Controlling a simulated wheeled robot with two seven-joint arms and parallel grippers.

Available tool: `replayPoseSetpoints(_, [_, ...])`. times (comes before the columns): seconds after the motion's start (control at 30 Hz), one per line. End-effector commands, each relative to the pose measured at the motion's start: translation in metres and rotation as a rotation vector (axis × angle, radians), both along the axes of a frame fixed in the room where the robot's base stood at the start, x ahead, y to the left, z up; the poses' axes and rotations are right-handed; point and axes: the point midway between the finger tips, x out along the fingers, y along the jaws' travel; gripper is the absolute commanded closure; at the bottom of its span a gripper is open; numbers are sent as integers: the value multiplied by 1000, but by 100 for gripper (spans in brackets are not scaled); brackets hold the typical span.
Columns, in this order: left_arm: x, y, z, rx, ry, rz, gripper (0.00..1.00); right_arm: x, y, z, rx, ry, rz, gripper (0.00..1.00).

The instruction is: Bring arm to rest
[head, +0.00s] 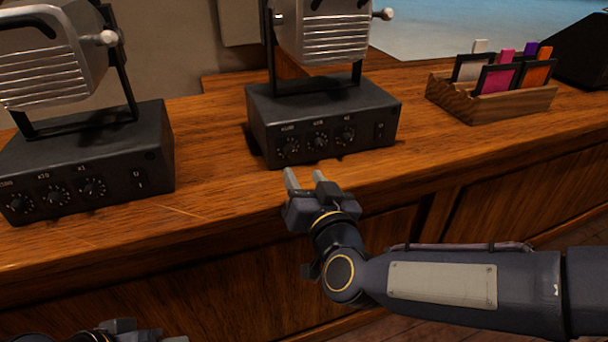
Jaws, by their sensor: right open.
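My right gripper (304,178) is open and empty, with its arm coming in from the right. Its two fingers point toward the desk, in front of the dark box of the middle lamp device (323,122). I cannot tell whether the fingertips touch the desk edge; they look apart from the box. My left gripper (150,334) shows only in part at the bottom left edge, below the desk top. Its fingers are mostly cut off, so its opening cannot be told.
A second lamp device (90,160) with knobs and a switch stands at the left on the wooden desk (215,150). A wooden holder (500,108) with several coloured cards stands at the right. A black object (585,50) sits at the far right. Bare desk lies between the devices.

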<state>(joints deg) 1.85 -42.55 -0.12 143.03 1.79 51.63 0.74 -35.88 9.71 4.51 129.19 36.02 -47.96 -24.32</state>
Motion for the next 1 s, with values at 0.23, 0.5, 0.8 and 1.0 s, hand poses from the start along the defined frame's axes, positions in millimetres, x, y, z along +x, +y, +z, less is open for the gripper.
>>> replayPoseSetpoints(0.23, [0,0,0,0,0,0,64,0,-1,0,1,2,2,58])
replayPoseSetpoints(0.5, [0,0,0,0,0,0,64,-21,-50,-11,22,172,114,58])
replayPoseSetpoints(0.8, [0,0,0,0,0,0,64,-117,-133,-77,-29,602,179,58])
replayPoseSetpoints(1.0, [0,0,0,0,0,0,64,-177,-167,-112,-45,831,132,58])
